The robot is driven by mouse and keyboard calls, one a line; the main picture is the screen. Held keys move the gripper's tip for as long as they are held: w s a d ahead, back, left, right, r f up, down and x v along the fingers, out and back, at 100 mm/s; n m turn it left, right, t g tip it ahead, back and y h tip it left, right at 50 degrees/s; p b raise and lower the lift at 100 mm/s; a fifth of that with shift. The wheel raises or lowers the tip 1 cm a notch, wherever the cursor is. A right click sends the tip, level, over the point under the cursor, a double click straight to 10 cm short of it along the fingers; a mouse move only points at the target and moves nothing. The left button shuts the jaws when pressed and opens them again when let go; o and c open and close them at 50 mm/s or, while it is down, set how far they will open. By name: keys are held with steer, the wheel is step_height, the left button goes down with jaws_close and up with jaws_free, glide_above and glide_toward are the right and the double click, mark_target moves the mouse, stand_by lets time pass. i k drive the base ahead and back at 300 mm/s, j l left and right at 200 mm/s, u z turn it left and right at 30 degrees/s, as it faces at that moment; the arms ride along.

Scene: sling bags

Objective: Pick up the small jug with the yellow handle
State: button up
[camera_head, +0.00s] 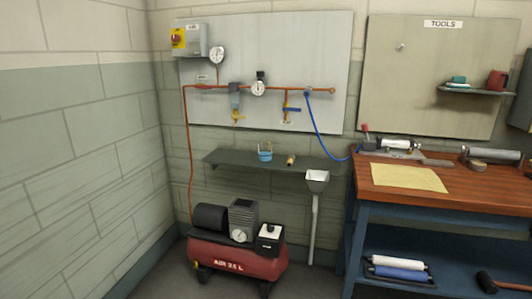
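A small light-blue vessel (265,155) stands on the dark wall shelf (225,158) below the air pipes. Thin yellowish parts rise above its rim; it looks like the small jug with the yellow handle, but it is too small to tell its shape clearly. A short tan and dark cylindrical object (291,160) is just to its right on the shelf, apart from it. My gripper is not in view.
A red compressor (235,262) stands on the floor under the shelf. A white funnel on a pipe (316,178) is at the shelf's front right. A blue hose (318,130) hangs behind, reaching the wooden workbench (470,188) at right. The shelf's left part is clear.

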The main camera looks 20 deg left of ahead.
mark_target(265, 148)
steer(key=i+j+u, duration=0.1)
steer(key=i+j, duration=0.6)
steer(key=i, duration=0.15)
steer(key=i+j+u, duration=0.15)
steer(key=i+j, duration=0.5)
steer(key=i, duration=0.25)
steer(key=i+j+u, duration=0.15)
steer(key=i+j, duration=0.4)
steer(key=i, duration=0.35)
steer(key=i+j+u, duration=0.15)
steer(key=i, duration=0.3)
steer(key=j, duration=0.1)
